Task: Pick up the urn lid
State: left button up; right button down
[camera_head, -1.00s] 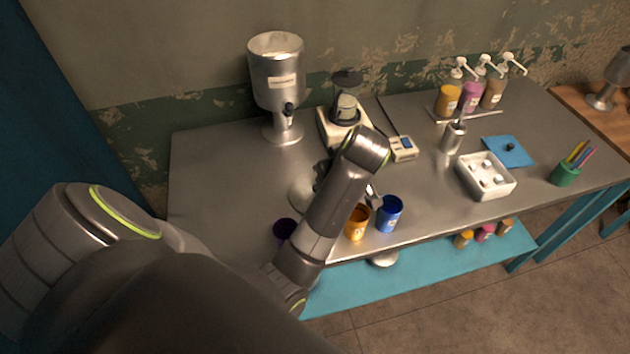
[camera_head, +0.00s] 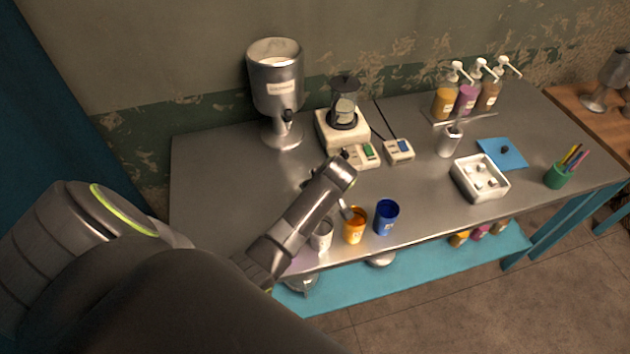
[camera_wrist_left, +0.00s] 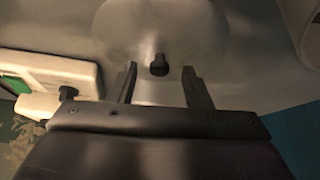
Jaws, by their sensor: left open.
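In the left wrist view the urn lid (camera_wrist_left: 200,28) is a round, pale metal disc with a small black knob (camera_wrist_left: 159,66) at its centre. My left gripper (camera_wrist_left: 159,70) is open, with one finger on each side of the knob and gaps between. In the head view my arm covers the place on the table where the lid lies, and I cannot make the lid out. The metal urn (camera_head: 276,88) with a black tap stands at the back left of the table. My right gripper is not in view.
A blender (camera_head: 343,122) stands right of the urn. A white cup (camera_head: 321,236), an orange cup (camera_head: 355,226) and a blue cup (camera_head: 386,218) stand at the front edge by my arm. A white tray (camera_head: 462,184) and pump bottles (camera_head: 466,98) are further right. The table's left part is clear.

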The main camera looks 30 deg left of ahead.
pick_arm(q)
jog(key=shift+w+a+f, duration=0.1)
jog(key=shift+w+f, duration=0.05)
jog(key=shift+f, duration=0.15)
grip_shut()
jog(key=shift+r, duration=0.1)
